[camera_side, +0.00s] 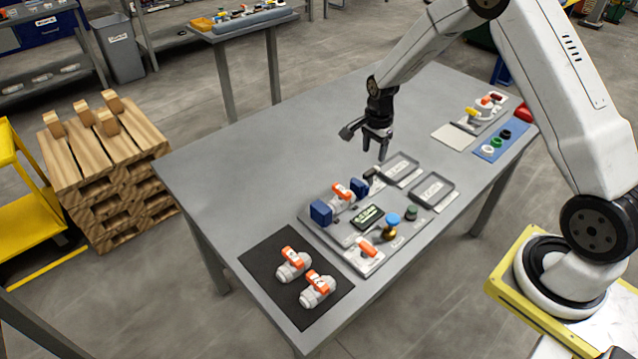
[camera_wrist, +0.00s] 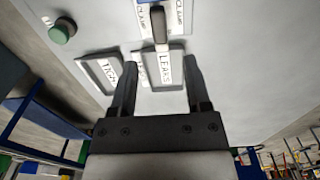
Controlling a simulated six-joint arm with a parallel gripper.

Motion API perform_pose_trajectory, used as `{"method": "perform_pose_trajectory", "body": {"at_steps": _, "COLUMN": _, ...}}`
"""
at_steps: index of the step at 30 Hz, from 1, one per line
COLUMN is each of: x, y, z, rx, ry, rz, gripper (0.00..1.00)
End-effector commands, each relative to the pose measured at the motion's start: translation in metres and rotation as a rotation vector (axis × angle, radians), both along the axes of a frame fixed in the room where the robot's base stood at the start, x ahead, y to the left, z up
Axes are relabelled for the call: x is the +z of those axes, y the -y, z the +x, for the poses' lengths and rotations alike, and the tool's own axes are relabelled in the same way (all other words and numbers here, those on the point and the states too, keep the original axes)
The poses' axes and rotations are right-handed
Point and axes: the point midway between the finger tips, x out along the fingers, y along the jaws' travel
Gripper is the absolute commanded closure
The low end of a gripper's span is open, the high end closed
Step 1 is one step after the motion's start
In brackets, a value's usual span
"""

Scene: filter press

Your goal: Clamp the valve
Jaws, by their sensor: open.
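A white valve with an orange handle (camera_side: 342,193) sits on the grey test fixture (camera_side: 345,250), between two blue clamp blocks (camera_side: 320,212). A short dark clamp handle (camera_side: 371,173) stands by the far blue block, and also shows in the wrist view (camera_wrist: 160,28) in front of a "CLAMP" label (camera_wrist: 178,14). My gripper (camera_side: 374,153) is open and empty, pointing down above the clamp handle. In the wrist view its two fingers (camera_wrist: 160,62) are spread, with the handle ahead of the gap between the tips. The valve is not visible in the wrist view.
Two more valves (camera_side: 293,264) (camera_side: 318,289) lie on a black mat (camera_side: 262,262). Two grey trays (camera_side: 418,178) (camera_side: 452,198) lie right of the clamp handle. The fixture carries a display (camera_side: 366,217), a blue knob (camera_side: 392,219) and a green button (camera_side: 411,212). The table's far left is clear.

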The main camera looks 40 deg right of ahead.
Motion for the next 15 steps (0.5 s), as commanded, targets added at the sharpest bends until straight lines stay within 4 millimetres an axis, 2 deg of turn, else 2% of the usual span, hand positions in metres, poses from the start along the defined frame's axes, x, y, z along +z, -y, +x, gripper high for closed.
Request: {"method": "perform_pose_trajectory", "body": {"at_steps": 15, "x": -0.055, "y": 0.0, "z": 0.0, "rx": 0.001, "ry": 0.001, "rz": 0.0, "gripper": 0.38}}
